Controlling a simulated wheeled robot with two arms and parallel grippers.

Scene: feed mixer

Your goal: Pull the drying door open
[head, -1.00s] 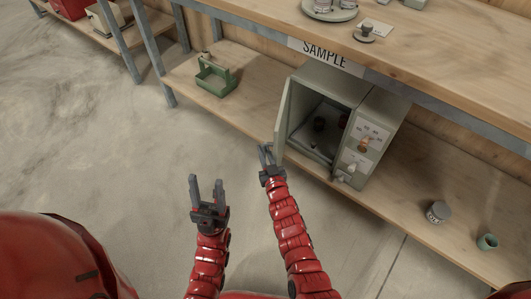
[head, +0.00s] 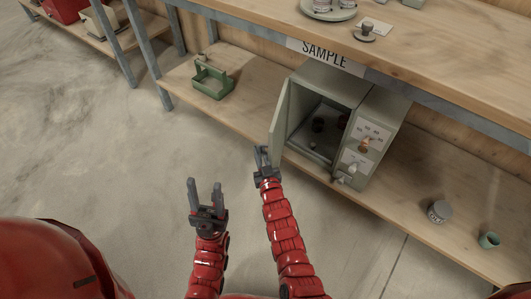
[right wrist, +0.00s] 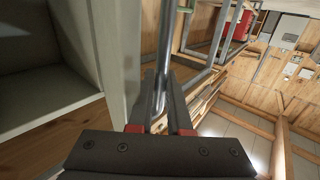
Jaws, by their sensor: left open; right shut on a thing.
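The drying door (head: 281,118) is a pale grey-green panel on the left side of the small drying cabinet (head: 378,112). It stands open, and the dark inside shows. My right gripper (head: 262,153) is at the door's lower outer side, shut on its handle. In the right wrist view the metal bar handle (right wrist: 174,45) runs down between the two fingers, beside the door panel (right wrist: 112,50). My left gripper (head: 206,190) is open and empty, pointing up over the floor to the left of the right arm.
The cabinet stands on the lower wooden shelf (head: 400,220) under a bench. A green tray (head: 211,83) sits to the left. Open floor lies left of the door.

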